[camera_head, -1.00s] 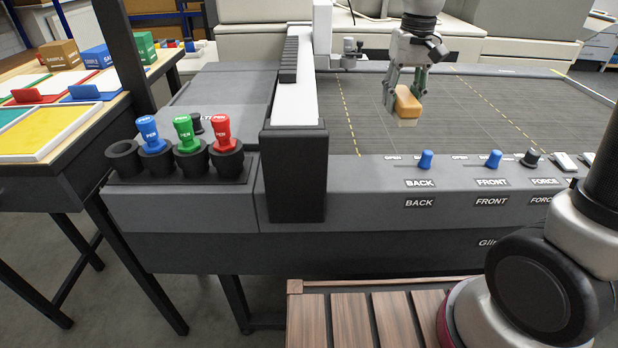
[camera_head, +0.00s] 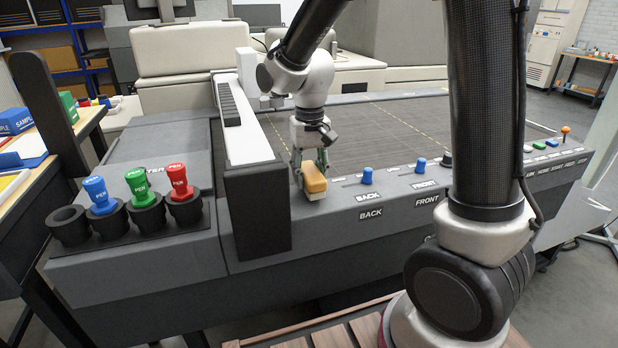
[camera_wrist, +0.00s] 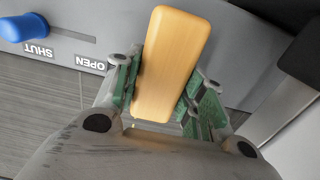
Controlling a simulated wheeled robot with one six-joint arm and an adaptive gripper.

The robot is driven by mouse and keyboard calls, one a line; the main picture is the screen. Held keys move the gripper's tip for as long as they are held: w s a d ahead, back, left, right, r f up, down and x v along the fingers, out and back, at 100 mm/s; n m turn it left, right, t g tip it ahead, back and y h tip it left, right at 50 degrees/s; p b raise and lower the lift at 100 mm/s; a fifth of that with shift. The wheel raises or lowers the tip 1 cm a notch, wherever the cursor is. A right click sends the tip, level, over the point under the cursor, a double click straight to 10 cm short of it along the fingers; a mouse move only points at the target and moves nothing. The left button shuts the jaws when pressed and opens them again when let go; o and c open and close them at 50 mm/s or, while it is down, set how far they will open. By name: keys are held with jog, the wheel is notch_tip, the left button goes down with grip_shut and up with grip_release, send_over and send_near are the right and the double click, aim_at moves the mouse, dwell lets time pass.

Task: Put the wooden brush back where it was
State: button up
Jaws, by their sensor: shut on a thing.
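The wooden brush (camera_head: 315,181) has a light orange-brown block handle. In the head view it is in my gripper (camera_head: 311,172), at the front ledge of the cutting table, just right of the white gantry's dark end block. In the wrist view the brush (camera_wrist: 172,65) lies between the green-padded fingers of my gripper (camera_wrist: 165,95), which are shut on its sides. Its underside is hidden in the wrist view. I cannot tell whether the brush touches the ledge.
The gantry's end block (camera_head: 257,213) stands close on the left. A blue slider knob (camera_head: 367,175) marked BACK is close on the right. Red, green and blue pens stand in black cups (camera_head: 147,215) farther left. The dark table bed (camera_head: 400,125) behind is clear.

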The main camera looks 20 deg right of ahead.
aim_at(312, 169)
jog(key=shift+f, duration=0.55)
jog(key=shift+f, duration=0.1)
jog(key=o, duration=1.2)
jog(key=shift+c, duration=0.2)
notch_tip(312, 169, up, 12)
jog(key=s+d+r+t, duration=0.1)
jog(key=s+d+t, duration=0.1)
jog(key=s+d, duration=0.5)
jog(key=s+d+r+t, duration=0.2)
jog(key=s+d, duration=0.6)
jog(key=s, duration=0.5)
